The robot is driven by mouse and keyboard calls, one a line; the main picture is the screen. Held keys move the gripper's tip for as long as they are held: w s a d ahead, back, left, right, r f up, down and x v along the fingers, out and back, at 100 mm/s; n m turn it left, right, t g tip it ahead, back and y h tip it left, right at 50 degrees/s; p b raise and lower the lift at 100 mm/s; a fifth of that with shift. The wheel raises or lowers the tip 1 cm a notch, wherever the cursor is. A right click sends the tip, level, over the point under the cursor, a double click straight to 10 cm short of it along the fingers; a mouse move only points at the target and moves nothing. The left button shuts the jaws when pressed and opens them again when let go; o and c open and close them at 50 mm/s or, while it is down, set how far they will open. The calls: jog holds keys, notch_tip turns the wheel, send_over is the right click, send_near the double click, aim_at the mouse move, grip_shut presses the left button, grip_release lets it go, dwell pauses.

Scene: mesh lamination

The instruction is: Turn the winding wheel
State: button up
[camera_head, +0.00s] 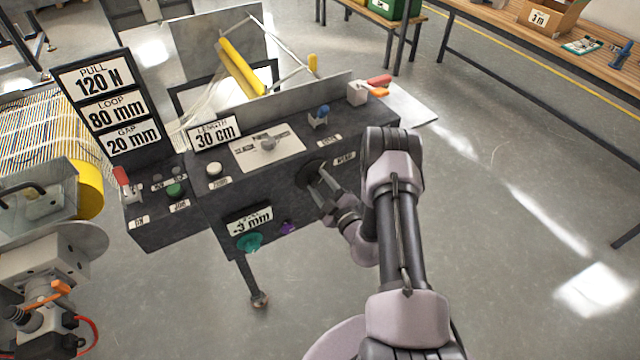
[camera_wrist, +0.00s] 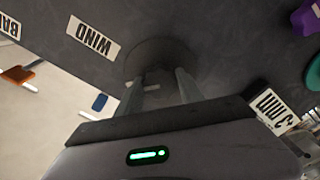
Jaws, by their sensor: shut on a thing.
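The winding wheel (camera_head: 305,173) is a dark round disc on the front face of the dark machine console, beside the WIND label. It also shows in the wrist view (camera_wrist: 160,50), just beyond the fingers. My gripper (camera_head: 321,180) reaches it from the front right. In the wrist view, my gripper's two grey fingers (camera_wrist: 158,86) are shut on a part of the wheel near its centre. The gripped part is dark and mostly hidden between the fingers, so the wheel's angle cannot be told.
Below the wheel are a teal knob (camera_head: 249,242) and a purple knob (camera_head: 288,228). The console top (camera_head: 235,178) carries a white button, a grey dial and a blue lever (camera_head: 320,115). A sign (camera_head: 103,104) reads PULL 120 N, LOOP 80 mm, GAP 20 mm. The floor at right is clear.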

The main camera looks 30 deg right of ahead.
jog(key=n, duration=0.4)
jog(key=shift+n, duration=2.3)
jog(key=o, duration=1.4)
jog(key=shift+s, duration=0.15)
jog(key=s+p, duration=0.1)
jog(key=s, duration=0.4)
jog(key=s+p, duration=0.2)
jog(key=s, duration=0.4)
jog(key=s+p, duration=0.1)
jog(key=s, duration=0.5)
jog(key=shift+s+d, duration=0.1)
jog(key=shift+d, duration=0.2)
